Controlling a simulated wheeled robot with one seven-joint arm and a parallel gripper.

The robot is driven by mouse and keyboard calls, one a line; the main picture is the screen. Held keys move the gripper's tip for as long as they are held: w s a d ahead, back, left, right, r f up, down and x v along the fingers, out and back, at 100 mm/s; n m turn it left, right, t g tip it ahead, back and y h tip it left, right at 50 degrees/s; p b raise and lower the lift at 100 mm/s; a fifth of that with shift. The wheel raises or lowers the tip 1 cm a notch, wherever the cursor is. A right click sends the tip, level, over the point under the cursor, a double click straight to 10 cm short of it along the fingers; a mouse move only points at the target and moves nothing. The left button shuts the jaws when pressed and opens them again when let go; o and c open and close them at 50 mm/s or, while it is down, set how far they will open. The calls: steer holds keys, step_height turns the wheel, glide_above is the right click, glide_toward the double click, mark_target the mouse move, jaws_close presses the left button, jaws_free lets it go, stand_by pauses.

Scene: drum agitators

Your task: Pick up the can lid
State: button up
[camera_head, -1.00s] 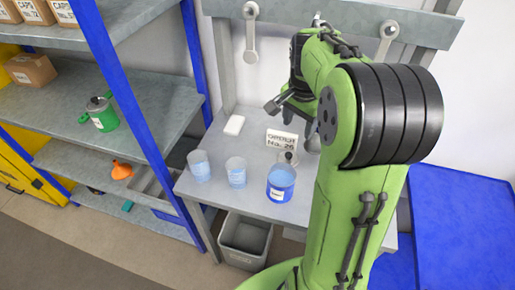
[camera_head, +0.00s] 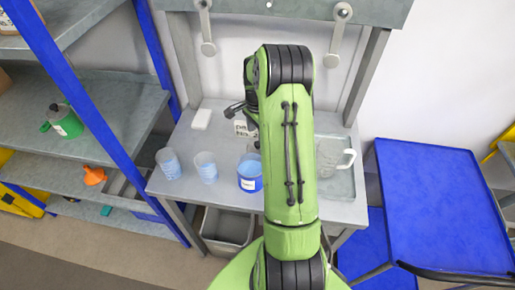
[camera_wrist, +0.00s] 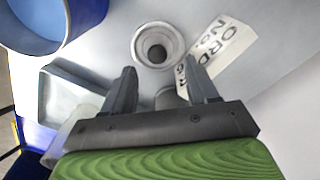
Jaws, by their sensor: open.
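A round grey metal piece (camera_wrist: 157,45) with a raised ring and dark centre lies on the table in the wrist view; it may be the can lid. My gripper (camera_wrist: 160,68) is open and empty, with its fingertips either side of the near edge of this piece in the picture. I cannot tell their height above it. Another grey rounded thing (camera_wrist: 168,98) shows partly between the fingers. The blue can (camera_head: 249,173) stands open at the table's front; it also shows at upper left in the wrist view (camera_wrist: 28,25). My arm hides the table behind the can in the head view.
A white order sign (camera_wrist: 222,48) is close beside the right finger. Two beakers of blue liquid (camera_head: 205,167) (camera_head: 170,164) stand left of the can. A clear mug (camera_head: 340,162) is on a tray at right. A grey bin (camera_head: 228,228) stands below.

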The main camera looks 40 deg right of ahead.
mark_target(258, 147)
step_height(258, 147, down, 5)
steer(key=shift+s+f, duration=0.1)
steer(key=shift+s, duration=0.05)
jaws_close()
